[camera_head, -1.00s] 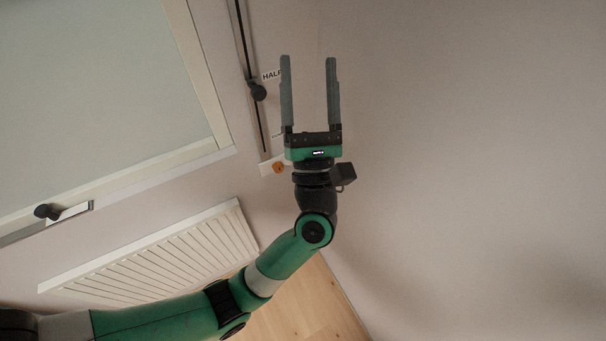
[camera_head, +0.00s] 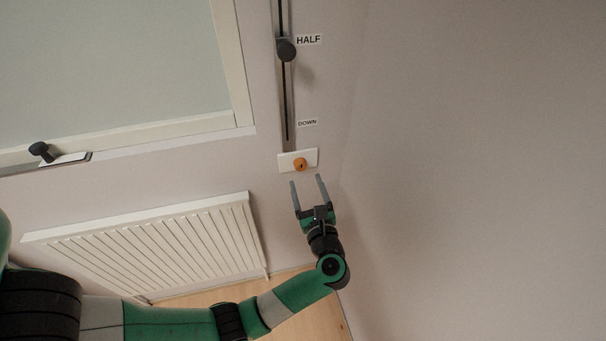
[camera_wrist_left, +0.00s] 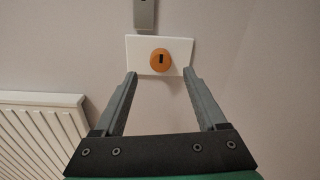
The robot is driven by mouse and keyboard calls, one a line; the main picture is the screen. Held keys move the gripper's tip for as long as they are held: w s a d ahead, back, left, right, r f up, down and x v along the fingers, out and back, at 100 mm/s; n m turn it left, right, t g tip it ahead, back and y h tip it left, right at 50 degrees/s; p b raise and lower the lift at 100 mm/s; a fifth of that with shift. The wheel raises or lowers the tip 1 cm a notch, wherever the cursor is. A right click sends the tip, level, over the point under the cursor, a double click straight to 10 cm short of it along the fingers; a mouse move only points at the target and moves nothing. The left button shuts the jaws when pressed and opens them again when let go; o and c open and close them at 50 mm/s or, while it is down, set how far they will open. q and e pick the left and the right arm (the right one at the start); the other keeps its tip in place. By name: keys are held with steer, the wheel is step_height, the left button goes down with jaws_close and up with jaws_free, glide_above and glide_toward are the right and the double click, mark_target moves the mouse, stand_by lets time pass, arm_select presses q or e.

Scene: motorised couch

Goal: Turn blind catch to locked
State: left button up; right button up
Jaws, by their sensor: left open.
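The blind catch is an orange round knob (camera_head: 300,164) on a small white plate (camera_head: 284,162), fixed to the wall below the slider rail. In the left wrist view the orange knob (camera_wrist_left: 160,60) has a dark mark near its middle, and the white plate (camera_wrist_left: 136,50) shows around it. My left gripper (camera_head: 307,182) is open and empty, just below the plate in the head view, fingers pointing up toward it. In the left wrist view the fingers (camera_wrist_left: 160,76) reach toward the knob, one on each side, with nothing between them touching it. My right gripper is not in view.
A vertical rail (camera_head: 287,100) with a dark slider knob (camera_head: 286,50) runs above the catch, the knob beside a HALF label (camera_head: 309,40). A DOWN label (camera_head: 307,122) sits lower. A window (camera_head: 110,70) with a dark handle (camera_head: 42,151) and a white radiator (camera_head: 150,245) are left. Bare wall lies right.

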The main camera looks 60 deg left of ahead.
mark_target(301, 168)
arm_select(q)
steer(key=b+x, duration=0.1)
steer(key=x, duration=0.4)
steer(key=shift+a, duration=0.2)
jaws_close()
